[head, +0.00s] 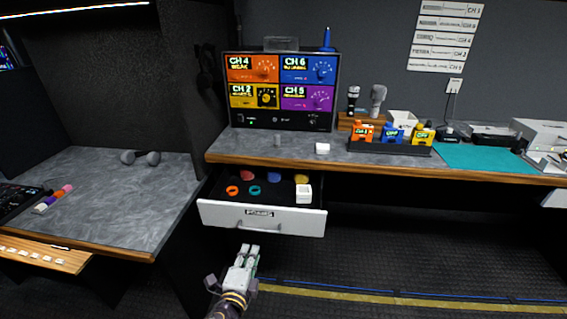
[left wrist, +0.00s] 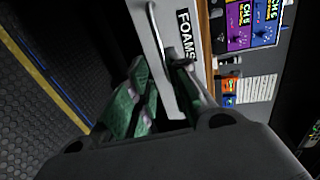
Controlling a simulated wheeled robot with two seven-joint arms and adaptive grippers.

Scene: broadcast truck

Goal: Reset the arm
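My left gripper (head: 248,250) is low in front of the open drawer (head: 262,220), apart from its handle (head: 262,225). Its fingers stand apart with nothing between them. In the left wrist view my left gripper (left wrist: 160,68) shows close up, with green finger pads, and the white drawer front (left wrist: 160,50) labelled FOAMS lies beyond the fingertips. My right gripper is in neither view.
The drawer holds an orange ring (head: 232,190), a teal ring (head: 255,190), a white box (head: 303,192) and coloured foams. The counter (head: 370,157) above carries a monitor unit (head: 282,90) and microphones. The floor at right is clear.

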